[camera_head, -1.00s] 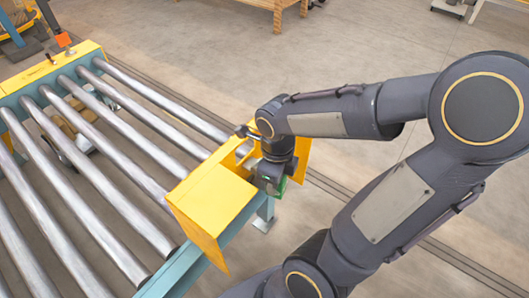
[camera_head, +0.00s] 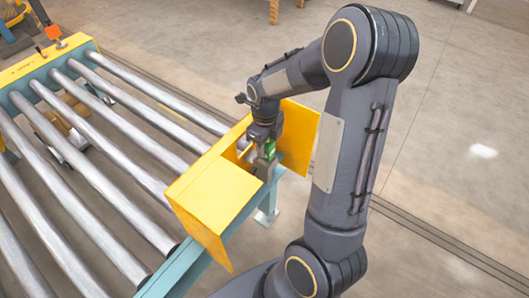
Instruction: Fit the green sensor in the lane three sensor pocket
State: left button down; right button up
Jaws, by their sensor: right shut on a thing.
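The green sensor (camera_head: 269,149) shows as a small green patch at the jaws of my right gripper (camera_head: 264,158). My right gripper is shut on it and points down between the yellow guards at the near right end of the roller conveyor. The sensor is partly hidden by the gripper. The pocket cannot be made out; the yellow guard (camera_head: 212,193) and the gripper cover that spot. Whether the sensor touches the frame, I cannot tell. My left gripper is not in view.
The conveyor's steel rollers (camera_head: 110,140) fill the left side. A second yellow plate (camera_head: 298,138) stands close to the right of the gripper. The blue frame rail (camera_head: 178,275) runs along the near end. Open floor lies to the right.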

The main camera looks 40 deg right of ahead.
jog(key=shift+w+d+f+b, duration=0.1)
jog(key=shift+w+f+b, duration=0.15)
jog(key=shift+f, duration=0.75)
jog(key=shift+w+d+f+b, duration=0.15)
jog(key=shift+f+b, duration=0.1)
jog(key=shift+f, duration=0.75)
jog(key=shift+a, duration=0.1)
jog(key=shift+f, duration=0.1)
jog(key=shift+f, duration=0.15)
jog(key=o, duration=1)
